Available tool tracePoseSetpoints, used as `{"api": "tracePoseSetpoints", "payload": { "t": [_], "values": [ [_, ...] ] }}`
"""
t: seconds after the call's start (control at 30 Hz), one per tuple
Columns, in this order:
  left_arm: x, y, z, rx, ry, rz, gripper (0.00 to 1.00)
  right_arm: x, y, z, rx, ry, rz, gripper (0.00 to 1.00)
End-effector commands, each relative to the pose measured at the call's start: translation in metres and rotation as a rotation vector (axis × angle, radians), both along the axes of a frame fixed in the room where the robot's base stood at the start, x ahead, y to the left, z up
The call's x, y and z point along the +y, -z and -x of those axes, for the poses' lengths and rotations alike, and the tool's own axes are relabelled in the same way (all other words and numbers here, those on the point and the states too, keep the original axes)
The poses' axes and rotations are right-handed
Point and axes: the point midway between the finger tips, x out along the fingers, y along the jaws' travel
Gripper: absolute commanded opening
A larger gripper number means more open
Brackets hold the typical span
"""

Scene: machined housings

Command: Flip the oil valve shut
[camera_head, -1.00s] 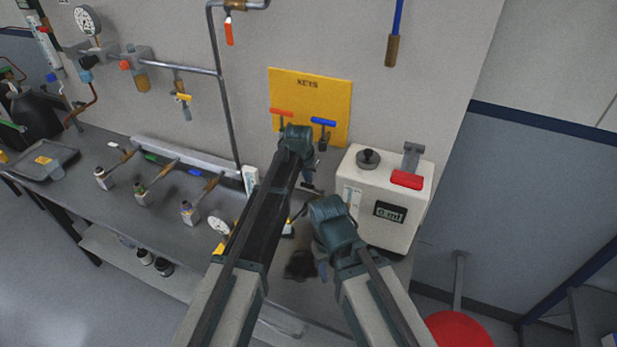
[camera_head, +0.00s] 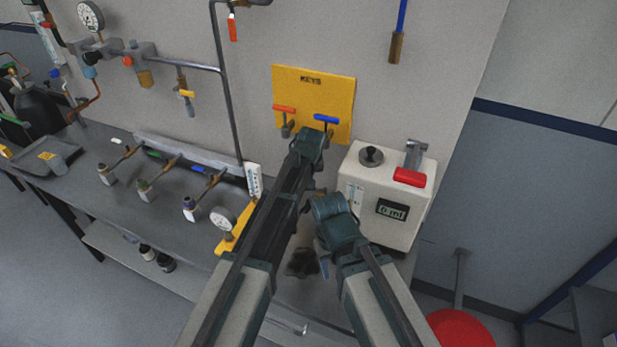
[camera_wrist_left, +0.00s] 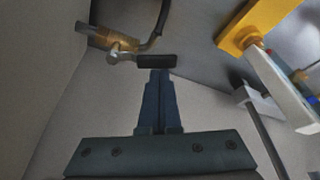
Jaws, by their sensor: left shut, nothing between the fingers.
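In the left wrist view a brass valve body (camera_wrist_left: 105,38) on a dark pipe carries a small black lever handle (camera_wrist_left: 155,61). I cannot tell whether this is the oil valve, as no label shows. My left gripper (camera_wrist_left: 159,72) is shut and empty, its fingertips right at the lever's lower edge. Contact is not clear. In the head view my left arm's wrist hides its fingers and most of this spot. My right gripper's fingers are mostly hidden below its wrist in the head view, so their state does not show.
A yellow KEYS board (camera_head: 340,91) with red and blue T-handles hangs behind my left wrist. A white device (camera_head: 397,231) with a display stands at right. A dial gauge (camera_head: 222,219) and a yellow stand (camera_head: 236,228) are left of my arm. Small bottles stand farther left.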

Motion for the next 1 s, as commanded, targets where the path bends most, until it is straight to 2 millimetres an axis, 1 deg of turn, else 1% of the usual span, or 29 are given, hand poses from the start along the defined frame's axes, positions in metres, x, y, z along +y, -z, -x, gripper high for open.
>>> {"api": "tracePoseSetpoints", "payload": {
  "t": [0.03, 0.2, 0.57, 0.7, 1.0],
  "values": [
    [0.0, 0.0, 0.004, 0.001, -0.042, -0.001, 0.0, 0.0, 0.0, 0.0, 0.0, 0.0, 0.0, 0.5],
    [-0.001, 0.0, 0.013, 0.002, -0.203, -0.001, 0.0, 0.0, 0.0, 0.0, 0.0, 0.0, 0.0, 0.5],
    [-0.005, 0.0, 0.03, 0.002, -0.537, 0.0, 0.0, 0.0, 0.0, 0.0, 0.0, 0.0, 0.0, 0.5],
    [-0.005, 0.0, 0.035, 0.002, -0.532, 0.001, 0.0, 0.0, 0.0, 0.0, 0.0, 0.0, 0.0, 0.5],
    [-0.008, 0.0, 0.037, 0.001, -0.529, 0.001, 0.0, 0.0, 0.0, 0.0, 0.0, 0.0, 0.0, 0.5]
  ]
}}
